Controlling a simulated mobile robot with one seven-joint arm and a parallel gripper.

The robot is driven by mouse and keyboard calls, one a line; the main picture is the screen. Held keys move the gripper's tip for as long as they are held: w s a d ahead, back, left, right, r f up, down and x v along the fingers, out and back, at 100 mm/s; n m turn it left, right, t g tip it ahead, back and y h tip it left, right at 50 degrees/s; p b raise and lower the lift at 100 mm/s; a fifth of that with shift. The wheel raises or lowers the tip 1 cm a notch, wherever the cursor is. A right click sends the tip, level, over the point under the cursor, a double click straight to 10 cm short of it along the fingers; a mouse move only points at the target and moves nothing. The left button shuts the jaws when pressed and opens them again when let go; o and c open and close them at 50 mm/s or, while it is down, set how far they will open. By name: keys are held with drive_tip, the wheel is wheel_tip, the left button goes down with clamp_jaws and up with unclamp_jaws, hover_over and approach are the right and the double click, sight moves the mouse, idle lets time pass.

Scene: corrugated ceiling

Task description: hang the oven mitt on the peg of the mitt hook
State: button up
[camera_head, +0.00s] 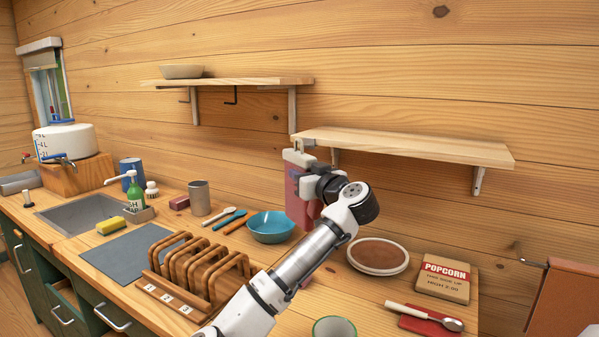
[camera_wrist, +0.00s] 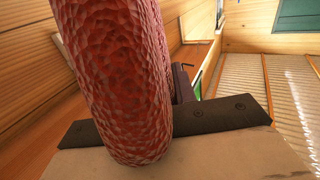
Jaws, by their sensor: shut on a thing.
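The oven mitt (camera_head: 300,207) is red and hangs below my gripper (camera_head: 297,158), which is shut on it, in front of the plank wall. My arm partly covers the mitt in the head view. In the wrist view the mitt (camera_wrist: 115,75) is a large quilted red shape over the middle left. A dark bracket-like part (camera_wrist: 184,82) shows just behind the mitt in the wrist view.
The left shelf (camera_head: 240,82) bears a bowl (camera_head: 182,71). The right shelf (camera_head: 420,148) is bare and close to my gripper. Below are a blue bowl (camera_head: 270,226), a wooden rack (camera_head: 200,270), a brown round dish (camera_head: 378,255) and a popcorn box (camera_head: 443,278).

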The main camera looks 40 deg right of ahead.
drive_tip(key=shift+w+d+f, duration=0.2)
drive_tip(key=shift+d, duration=0.35)
drive_tip(key=shift+w+d+f, duration=0.15)
drive_tip(key=shift+w+d, duration=0.1)
drive_tip(key=shift+d, duration=0.25)
drive_tip(key=shift+w+d+f, duration=0.2)
drive_tip(key=shift+d, duration=0.35)
drive_tip(key=o, duration=1.1)
drive_tip(key=shift+f, duration=0.1)
